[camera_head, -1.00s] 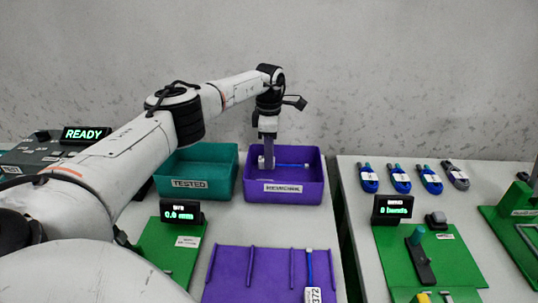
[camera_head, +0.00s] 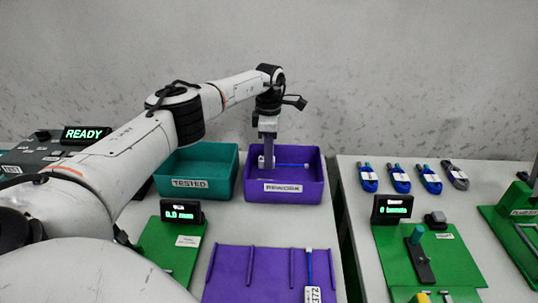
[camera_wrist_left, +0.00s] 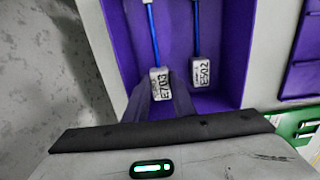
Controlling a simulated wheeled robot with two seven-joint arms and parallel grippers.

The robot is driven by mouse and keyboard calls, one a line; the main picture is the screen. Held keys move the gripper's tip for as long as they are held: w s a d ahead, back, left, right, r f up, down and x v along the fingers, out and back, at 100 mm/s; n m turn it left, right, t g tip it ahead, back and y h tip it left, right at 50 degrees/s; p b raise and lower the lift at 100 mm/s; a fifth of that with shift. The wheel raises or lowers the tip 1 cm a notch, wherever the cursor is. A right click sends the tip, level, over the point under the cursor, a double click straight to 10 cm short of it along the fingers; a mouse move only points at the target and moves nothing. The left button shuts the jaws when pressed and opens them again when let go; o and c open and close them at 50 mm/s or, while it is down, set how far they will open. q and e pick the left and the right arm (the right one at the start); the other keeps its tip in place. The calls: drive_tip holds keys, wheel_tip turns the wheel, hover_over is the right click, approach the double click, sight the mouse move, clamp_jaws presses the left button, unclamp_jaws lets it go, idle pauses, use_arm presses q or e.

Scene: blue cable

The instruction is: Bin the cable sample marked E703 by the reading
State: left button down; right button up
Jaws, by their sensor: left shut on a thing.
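My left gripper (camera_head: 267,163) is down inside the purple REWORK bin (camera_head: 285,189). In the left wrist view its fingers are shut on the tag end of the blue cable sample marked E703 (camera_wrist_left: 153,32). A second blue cable sample, its tag seeming to read E502 (camera_wrist_left: 197,40), lies in the same bin beside it. In the head view a blue cable (camera_head: 292,165) runs right from the gripper; which sample it is I cannot tell. The teal TESTED bin (camera_head: 205,160) stands just left and looks empty where visible. My right gripper is not in view.
A purple slotted rack (camera_head: 233,275) in front holds a sample with a tag ending in 372 (camera_head: 313,294). A green fixture with a display reading 0.0 (camera_head: 181,213) stands left of it. Several coiled cables (camera_head: 399,179) lie on the right table. A panel reads READY (camera_head: 84,134).

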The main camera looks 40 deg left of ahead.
use_arm(q)
drive_tip(key=shift+f+b, duration=1.1)
drive_tip(key=shift+f, duration=0.45)
idle(0.6)
drive_tip(key=c, duration=1.4)
unclamp_jaws()
